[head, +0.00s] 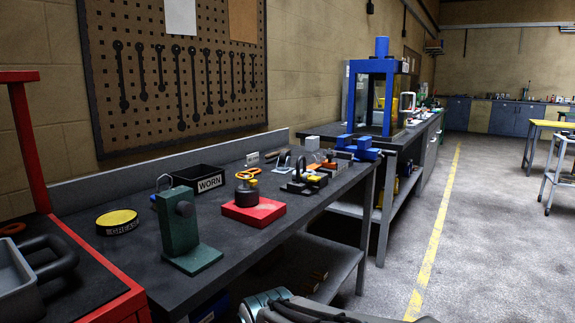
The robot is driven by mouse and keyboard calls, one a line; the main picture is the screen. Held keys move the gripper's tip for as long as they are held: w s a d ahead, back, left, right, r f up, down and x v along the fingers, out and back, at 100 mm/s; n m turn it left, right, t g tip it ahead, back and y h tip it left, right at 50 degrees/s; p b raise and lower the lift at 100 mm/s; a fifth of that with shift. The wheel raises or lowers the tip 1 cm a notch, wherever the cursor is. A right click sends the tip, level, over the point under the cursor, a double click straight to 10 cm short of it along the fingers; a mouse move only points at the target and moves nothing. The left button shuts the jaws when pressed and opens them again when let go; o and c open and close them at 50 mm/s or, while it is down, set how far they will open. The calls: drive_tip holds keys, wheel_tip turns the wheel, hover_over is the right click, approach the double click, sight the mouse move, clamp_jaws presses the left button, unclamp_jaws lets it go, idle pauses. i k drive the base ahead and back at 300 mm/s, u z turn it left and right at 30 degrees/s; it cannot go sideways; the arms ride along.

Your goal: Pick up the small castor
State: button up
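I cannot pick out the small castor with certainty. Small dark and metal parts (305,180) stand close together on the dark workbench (130,262), right of a red block (253,212), and are too small to tell apart. A dark round piece (246,194) sits on the red block. A black bin (193,183) labelled WORN stands behind a green upright stand (181,228). Part of my arm shows at the bottom edge; my gripper is not in view.
A yellow-topped grease tin (117,222) stands on the bench's left. A red trolley (88,270) with a grey tray (22,285) is at the near left. A blue press (378,70) stands beyond the bench.

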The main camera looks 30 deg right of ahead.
sight(285, 158)
drive_tip(key=z, duration=0.7)
drive_tip(key=i, duration=0.4)
